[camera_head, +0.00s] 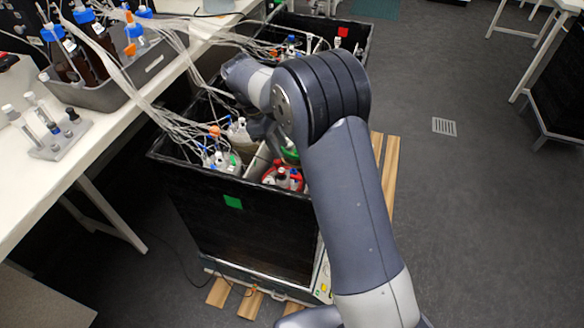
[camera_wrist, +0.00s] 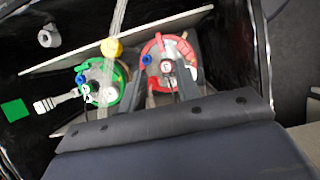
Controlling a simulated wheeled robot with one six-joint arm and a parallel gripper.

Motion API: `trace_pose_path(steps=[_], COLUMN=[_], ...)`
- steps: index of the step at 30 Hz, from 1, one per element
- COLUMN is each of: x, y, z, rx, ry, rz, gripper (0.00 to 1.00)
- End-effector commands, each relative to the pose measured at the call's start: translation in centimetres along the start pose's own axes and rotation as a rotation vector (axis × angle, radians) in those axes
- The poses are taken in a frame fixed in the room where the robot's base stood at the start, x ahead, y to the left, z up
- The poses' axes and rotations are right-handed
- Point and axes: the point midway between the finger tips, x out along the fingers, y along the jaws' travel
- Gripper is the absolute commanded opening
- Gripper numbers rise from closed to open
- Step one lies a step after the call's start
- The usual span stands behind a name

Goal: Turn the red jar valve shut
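The red jar shows in the wrist view with a red ring lid (camera_wrist: 152,47) and small fittings on top. A small round valve cap with a red mark (camera_wrist: 167,66) sits near the middle of this lid. My gripper (camera_wrist: 166,78) reaches in from below with its two grey fingers apart, one on each side of the cap. I cannot tell whether they touch it. In the head view the red jar (camera_head: 270,179) stands in the near corner of the black shaker box, partly behind my arm. My gripper is mostly hidden there.
A green-lidded jar (camera_wrist: 127,88) stands left of the red one, with a yellow ball-like fitting (camera_wrist: 112,47) nearby. The black box wall (camera_head: 240,222) surrounds the jars. Many tubes (camera_head: 172,85) run from the bench (camera_head: 110,118) into the box. Open floor (camera_head: 440,200) lies right.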

Motion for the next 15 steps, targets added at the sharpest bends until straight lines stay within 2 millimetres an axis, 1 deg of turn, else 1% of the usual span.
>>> trace_pose_path(steps=[5,9,15], x=[2.8,5.6,8.7], y=[-0.1,-0.1,-0.1], z=[0.1,0.1,0.1], rx=[0.001,0.002,0.003], ry=[-0.003,-0.003,-0.001], rz=[-0.004,-0.004,-0.003], gripper=[0.31,0.31,0.31])
